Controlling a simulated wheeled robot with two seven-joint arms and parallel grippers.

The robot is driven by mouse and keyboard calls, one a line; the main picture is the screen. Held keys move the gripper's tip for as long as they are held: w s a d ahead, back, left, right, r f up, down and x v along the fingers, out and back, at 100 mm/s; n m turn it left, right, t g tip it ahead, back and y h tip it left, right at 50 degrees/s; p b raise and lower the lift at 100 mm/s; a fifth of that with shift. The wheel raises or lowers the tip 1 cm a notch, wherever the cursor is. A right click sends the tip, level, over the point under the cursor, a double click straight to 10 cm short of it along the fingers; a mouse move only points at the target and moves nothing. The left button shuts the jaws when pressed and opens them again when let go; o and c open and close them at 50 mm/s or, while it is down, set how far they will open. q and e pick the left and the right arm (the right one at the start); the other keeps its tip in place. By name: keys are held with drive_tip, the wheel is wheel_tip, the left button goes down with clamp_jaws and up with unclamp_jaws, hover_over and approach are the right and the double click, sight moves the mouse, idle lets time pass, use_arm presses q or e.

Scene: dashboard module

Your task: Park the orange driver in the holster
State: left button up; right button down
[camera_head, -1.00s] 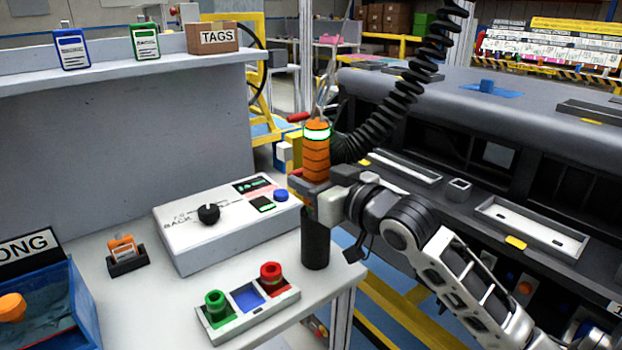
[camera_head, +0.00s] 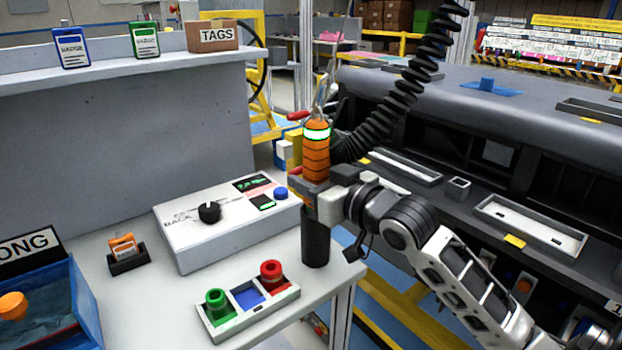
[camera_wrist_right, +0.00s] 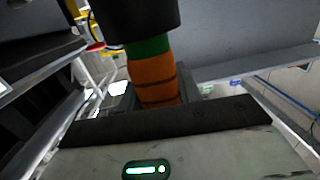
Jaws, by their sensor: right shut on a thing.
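The orange driver (camera_head: 316,160) stands upright with a lit white-green ring near its top, and a thin cable and black coiled cord by its upper end. My right gripper (camera_head: 318,196) is shut on its lower part. The black cylindrical holster (camera_head: 316,238) stands at the table's right corner, directly below the gripper. In the right wrist view the orange driver (camera_wrist_right: 155,80) shows between the jaws with a green band and a black part. My left gripper is not in view.
A white control box (camera_head: 225,225) with a black knob stands left of the holster. A tray (camera_head: 250,300) with green and red pieces is in front. A blue bin (camera_head: 85,305) is at the left. The dashboard module (camera_head: 480,190) fills the right side.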

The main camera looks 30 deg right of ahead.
drive_tip(key=c, duration=0.9)
unclamp_jaws()
drive_tip(key=shift+f, duration=0.15)
use_arm(q)
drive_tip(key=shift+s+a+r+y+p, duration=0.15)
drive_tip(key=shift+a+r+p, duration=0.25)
drive_tip(key=shift+p, duration=1.1)
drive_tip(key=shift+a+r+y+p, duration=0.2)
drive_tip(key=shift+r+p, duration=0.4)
drive_tip(key=shift+p, duration=0.9)
use_arm(e)
drive_tip(key=s+d+r, duration=0.1)
drive_tip(key=s+d, duration=0.1)
drive_tip(key=s, duration=1.3)
drive_tip(key=shift+s+d+r, duration=0.2)
drive_tip(key=shift+s+d, duration=0.05)
drive_tip(key=shift+s, duration=0.1)
